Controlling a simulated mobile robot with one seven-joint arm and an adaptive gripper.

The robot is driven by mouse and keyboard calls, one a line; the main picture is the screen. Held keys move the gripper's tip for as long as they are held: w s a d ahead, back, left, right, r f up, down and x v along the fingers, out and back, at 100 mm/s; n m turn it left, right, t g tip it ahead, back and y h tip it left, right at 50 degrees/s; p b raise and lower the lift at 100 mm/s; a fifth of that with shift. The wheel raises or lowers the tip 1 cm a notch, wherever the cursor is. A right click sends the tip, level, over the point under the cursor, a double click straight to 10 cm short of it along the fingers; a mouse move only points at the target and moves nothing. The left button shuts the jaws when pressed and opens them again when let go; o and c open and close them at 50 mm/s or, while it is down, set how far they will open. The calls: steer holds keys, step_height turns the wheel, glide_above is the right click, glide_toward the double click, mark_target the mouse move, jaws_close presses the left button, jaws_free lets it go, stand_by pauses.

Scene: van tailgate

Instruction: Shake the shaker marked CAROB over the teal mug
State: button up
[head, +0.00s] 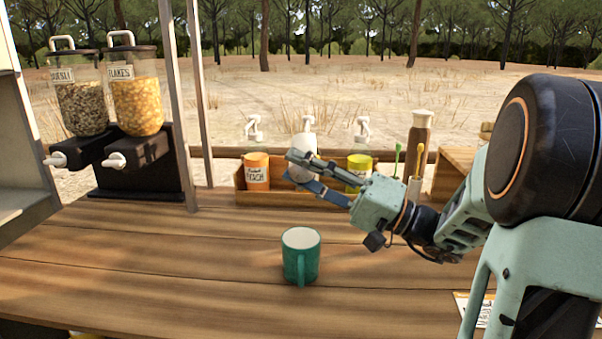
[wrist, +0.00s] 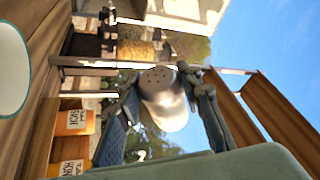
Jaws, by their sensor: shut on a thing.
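The teal mug (head: 301,262) stands upright on the wooden counter, its handle facing me and its pale inside showing. Part of it also shows at the left edge of the wrist view (wrist: 12,70). My gripper (head: 292,168) is raised behind the mug, in front of the bottle rack. It is shut on a white shaker (head: 303,146). In the wrist view the shaker's grey perforated cap (wrist: 158,80) faces the camera, between the two fingers (wrist: 165,105). No CAROB marking shows on it. Its exact tilt is hard to tell.
A wooden rack (head: 262,198) behind holds pump bottles, including an orange PEACH one (head: 257,172) and a yellow one (head: 358,166). Two cereal dispensers (head: 137,100) stand at the back left. Counter around the mug is clear.

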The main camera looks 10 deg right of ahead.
step_height(320, 180, down, 5)
steer(key=b, duration=0.4)
steer(key=shift+b, duration=0.3)
step_height(320, 180, up, 5)
steer(key=p, duration=0.3)
steer(key=shift+p, duration=0.3)
step_height(320, 180, down, 5)
steer(key=b, duration=0.4)
steer(key=shift+b, duration=0.4)
